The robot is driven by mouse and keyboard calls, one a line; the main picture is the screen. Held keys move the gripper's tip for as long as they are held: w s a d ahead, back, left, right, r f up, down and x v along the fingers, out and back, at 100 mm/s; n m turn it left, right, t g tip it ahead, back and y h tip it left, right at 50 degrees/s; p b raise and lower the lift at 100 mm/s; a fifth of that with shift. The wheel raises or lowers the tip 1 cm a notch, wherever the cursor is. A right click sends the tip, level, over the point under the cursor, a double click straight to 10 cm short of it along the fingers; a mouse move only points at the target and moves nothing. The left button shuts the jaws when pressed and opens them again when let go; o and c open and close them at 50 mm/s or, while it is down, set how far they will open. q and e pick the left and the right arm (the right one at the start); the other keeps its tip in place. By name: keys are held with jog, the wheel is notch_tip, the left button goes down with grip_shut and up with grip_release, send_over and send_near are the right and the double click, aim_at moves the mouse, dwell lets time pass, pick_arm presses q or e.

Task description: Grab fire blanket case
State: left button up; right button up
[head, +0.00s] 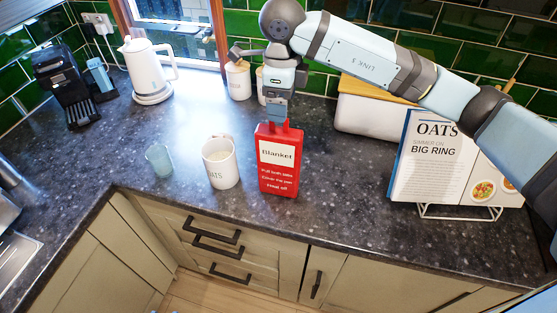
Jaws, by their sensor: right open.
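The fire blanket case (278,165) is a red upright box with a white "Blanket" label, standing on the dark speckled counter (335,190) near its front edge. My right gripper (277,117) points down from above, directly over the top of the case. Its fingers overlap the top edge of the case in the head view. I cannot tell whether they touch it. My right gripper is open; its fingertips are partly unclear against the case. My left gripper is not in view.
A white OATS mug (220,163) and a glass (159,160) stand left of the case. A kettle (145,70) and coffee machine (66,85) stand at back left. A bread bin (368,108) and cookbook (432,165) on a stand are right. Canisters (238,80) stand behind.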

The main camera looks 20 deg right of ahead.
aim_at(279, 131)
jog(key=shift+f, duration=0.9)
jog(key=f, duration=0.1)
jog(key=f+p, duration=0.1)
jog(key=f, duration=0.1)
jog(key=f+p, duration=0.1)
jog(key=shift+a+f, duration=0.25)
jog(key=shift+f, duration=0.15)
jog(key=shift+w+f, duration=0.1)
jog(key=shift+f, duration=0.15)
grip_shut()
